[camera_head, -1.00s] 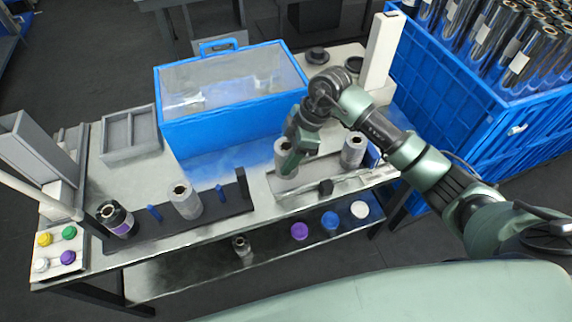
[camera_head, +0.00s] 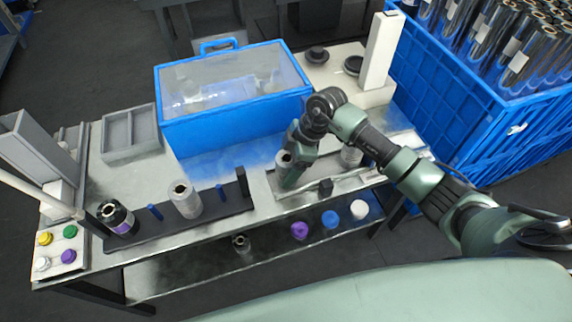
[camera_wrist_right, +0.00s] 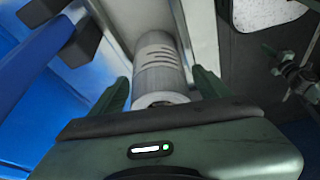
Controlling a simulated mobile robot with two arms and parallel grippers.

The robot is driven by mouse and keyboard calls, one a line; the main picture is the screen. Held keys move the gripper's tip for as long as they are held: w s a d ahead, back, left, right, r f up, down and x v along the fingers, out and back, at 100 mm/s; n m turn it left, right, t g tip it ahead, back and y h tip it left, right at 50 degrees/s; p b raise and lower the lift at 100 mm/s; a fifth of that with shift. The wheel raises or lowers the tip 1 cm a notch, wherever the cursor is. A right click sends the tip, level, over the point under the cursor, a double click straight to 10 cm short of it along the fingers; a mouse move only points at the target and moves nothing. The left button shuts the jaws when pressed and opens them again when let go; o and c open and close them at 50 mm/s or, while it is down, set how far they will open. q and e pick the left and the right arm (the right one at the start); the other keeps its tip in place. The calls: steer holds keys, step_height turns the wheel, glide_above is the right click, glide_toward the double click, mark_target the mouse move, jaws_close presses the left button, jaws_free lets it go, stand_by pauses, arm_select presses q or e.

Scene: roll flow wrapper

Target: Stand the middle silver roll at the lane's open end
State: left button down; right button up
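My right gripper (camera_head: 290,170) is around an upright silver roll (camera_head: 283,165) over the grey metal channel on the bench. A second silver roll (camera_head: 183,200) stands on a dark strip (camera_head: 222,200) between two blue pegs. A third silver roll (camera_head: 351,156) is at the channel's right, partly hidden by my right arm. A dark roll with a purple band (camera_head: 117,219) is at the strip's left end. My left gripper is not in view.
A blue box with a clear lid (camera_head: 233,110) stands behind the channel. A grey tray (camera_head: 130,132) and coloured buttons (camera_head: 60,246) are at left. A blue crate of rolls (camera_head: 480,130) is at right.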

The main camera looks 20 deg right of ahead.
steer(key=b+v, duration=0.1)
steer(key=v, duration=1.1)
